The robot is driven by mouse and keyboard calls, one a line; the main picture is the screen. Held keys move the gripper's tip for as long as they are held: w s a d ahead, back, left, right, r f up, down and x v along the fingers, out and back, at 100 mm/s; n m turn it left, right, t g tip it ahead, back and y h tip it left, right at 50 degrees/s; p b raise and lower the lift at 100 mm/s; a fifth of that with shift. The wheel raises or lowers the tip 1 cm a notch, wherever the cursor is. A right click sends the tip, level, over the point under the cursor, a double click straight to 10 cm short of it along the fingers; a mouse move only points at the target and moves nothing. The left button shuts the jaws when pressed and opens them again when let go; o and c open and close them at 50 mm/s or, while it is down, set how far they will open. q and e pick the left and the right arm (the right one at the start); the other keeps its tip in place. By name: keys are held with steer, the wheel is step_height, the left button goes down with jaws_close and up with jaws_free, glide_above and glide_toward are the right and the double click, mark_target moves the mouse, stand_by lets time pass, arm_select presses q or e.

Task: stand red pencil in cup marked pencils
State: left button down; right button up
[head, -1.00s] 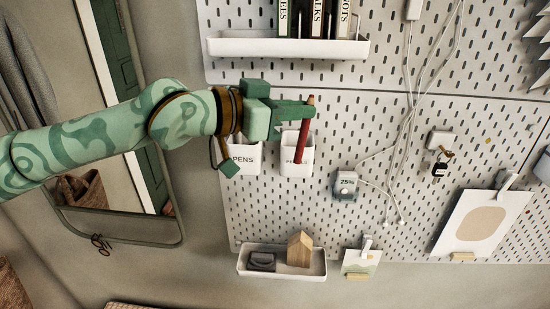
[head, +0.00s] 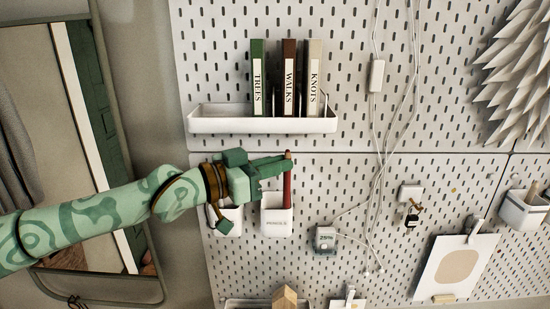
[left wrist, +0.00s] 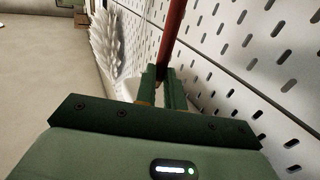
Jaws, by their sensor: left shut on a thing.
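My left gripper (head: 280,167) is shut on the red pencil (head: 287,188), close to its upper end in the head view. The pencil is about upright, and its lower part overlaps the right side of the white cup marked PENCILS (head: 276,224). I cannot tell whether its lower end is inside the cup or in front of it. In the left wrist view, the pencil (left wrist: 172,38) runs up from between the green fingers (left wrist: 162,88). My right gripper is not in view.
A second white cup (head: 231,215) hangs just left, partly hidden by my gripper. A white shelf (head: 262,126) with three books is above. A lower tray (head: 240,304) shows at the bottom edge.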

mark_target(275, 150)
arm_select(q)
steer(key=shift+w+r+p, duration=0.1)
steer(key=shift+w+p, duration=2.4)
steer(key=shift+w, duration=0.7)
step_height(275, 150, down, 5)
steer(key=b, duration=0.5)
steer(key=shift+r, duration=0.1)
steer(key=c, duration=1.5)
jaws_free()
steer(key=shift+o, duration=0.5)
steer(key=shift+s+r, duration=0.15)
steer(key=shift+s, duration=0.05)
steer(key=shift+w+a, duration=0.1)
steer(key=shift+w, duration=0.05)
